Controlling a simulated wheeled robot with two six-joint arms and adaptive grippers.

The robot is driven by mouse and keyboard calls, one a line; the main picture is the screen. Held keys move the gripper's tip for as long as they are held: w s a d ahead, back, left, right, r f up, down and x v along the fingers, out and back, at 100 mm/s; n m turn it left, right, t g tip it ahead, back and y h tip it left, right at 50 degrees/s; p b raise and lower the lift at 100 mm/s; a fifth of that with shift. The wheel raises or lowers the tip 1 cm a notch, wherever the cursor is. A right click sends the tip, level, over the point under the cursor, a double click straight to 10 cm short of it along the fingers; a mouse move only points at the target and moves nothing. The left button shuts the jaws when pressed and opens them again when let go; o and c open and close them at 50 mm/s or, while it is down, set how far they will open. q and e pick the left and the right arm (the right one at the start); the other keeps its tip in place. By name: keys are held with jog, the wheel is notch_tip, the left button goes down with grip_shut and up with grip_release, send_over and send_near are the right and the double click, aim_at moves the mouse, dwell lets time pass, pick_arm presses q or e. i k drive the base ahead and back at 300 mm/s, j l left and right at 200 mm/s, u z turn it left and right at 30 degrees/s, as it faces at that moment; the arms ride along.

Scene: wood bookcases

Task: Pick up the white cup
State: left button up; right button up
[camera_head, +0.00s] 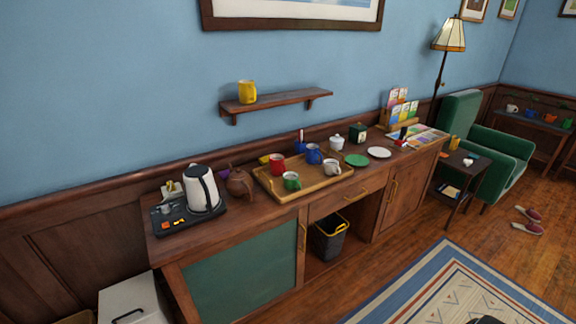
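A white cup (332,168) stands on the right part of a wooden tray (311,181) on the long wooden sideboard (245,213). A red mug (277,164), a green mug (291,181) and a blue mug (313,154) share the tray. The blue mug is close behind and left of the white cup. Another white cup (512,108) stands on a far side table at the right. Neither of my grippers shows in this view.
A kettle (202,190) and brown teapot (239,183) stand left of the tray. A white lidded pot (336,142), green plate (356,160) and white plate (379,152) are behind and right. A shelf (277,101) with a yellow mug (247,91) hangs above. Floor with a rug (450,290) lies in front.

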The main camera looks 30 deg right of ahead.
aim_at(333, 169)
jog(key=l+u, duration=0.25)
jog(key=l, duration=0.35)
jog(key=l+u, duration=0.2)
jog(key=l, duration=0.4)
jog(key=l+u, duration=0.25)
jog(key=l, duration=0.3)
jog(key=l+u, duration=0.2)
jog(key=l, duration=0.4)
jog(key=k+l+u, duration=0.25)
jog(key=l, duration=0.3)
jog(key=i, duration=0.05)
